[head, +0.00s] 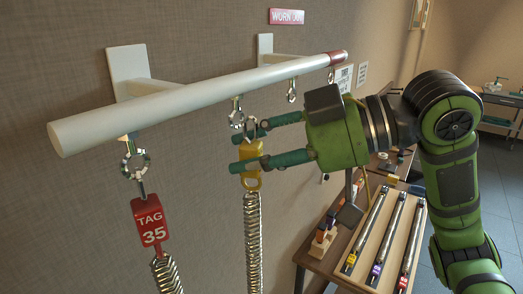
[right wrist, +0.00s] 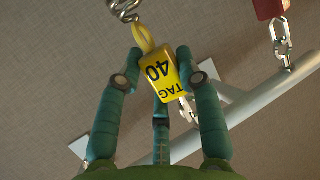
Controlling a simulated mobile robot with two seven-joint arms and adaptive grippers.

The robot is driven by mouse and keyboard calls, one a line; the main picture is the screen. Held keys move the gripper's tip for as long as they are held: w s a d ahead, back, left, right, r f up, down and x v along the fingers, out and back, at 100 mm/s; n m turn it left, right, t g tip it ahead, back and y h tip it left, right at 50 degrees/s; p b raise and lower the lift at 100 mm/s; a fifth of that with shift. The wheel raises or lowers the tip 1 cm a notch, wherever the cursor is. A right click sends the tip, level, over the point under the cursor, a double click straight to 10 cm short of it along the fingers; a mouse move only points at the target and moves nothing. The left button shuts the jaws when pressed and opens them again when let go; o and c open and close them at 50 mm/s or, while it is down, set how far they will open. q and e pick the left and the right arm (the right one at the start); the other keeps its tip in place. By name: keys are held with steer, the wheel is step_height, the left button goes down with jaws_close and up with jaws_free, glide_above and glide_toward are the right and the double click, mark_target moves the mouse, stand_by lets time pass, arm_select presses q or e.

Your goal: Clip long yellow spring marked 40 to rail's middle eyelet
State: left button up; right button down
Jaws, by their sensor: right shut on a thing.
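The white rail (head: 200,92) runs from lower left to upper right on wall brackets. An eyelet (head: 237,116) hangs at its middle. The yellow tag (head: 253,162) tops a long coil spring (head: 253,240) that hangs straight down. In the right wrist view the tag (right wrist: 163,75) reads "TAG 40", upside down. My right gripper (head: 246,151) is shut on this tag from the right. A metal clip (head: 250,127) above the tag is right beside the middle eyelet; whether it is hooked through, I cannot tell. My left gripper is not in view.
A red "TAG 35" spring (head: 150,221) hangs from the left eyelet (head: 135,160). Another eyelet (head: 292,91) to the right is empty. A wooden tray (head: 352,232) with springs lies on the table below right. The wall is close behind the rail.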

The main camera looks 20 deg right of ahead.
mark_target(262, 154)
steer(key=shift+w+a+p, duration=0.4)
steer(key=shift+a, duration=0.35)
steer(key=shift+f, duration=0.4)
stand_by(0.4)
steer(key=c, duration=0.8)
jaws_free()
steer(key=shift+o, duration=0.6)
steer(key=shift+o, duration=1.3)
steer(key=shift+d, duration=0.1)
steer(key=shift+v, duration=2.95)
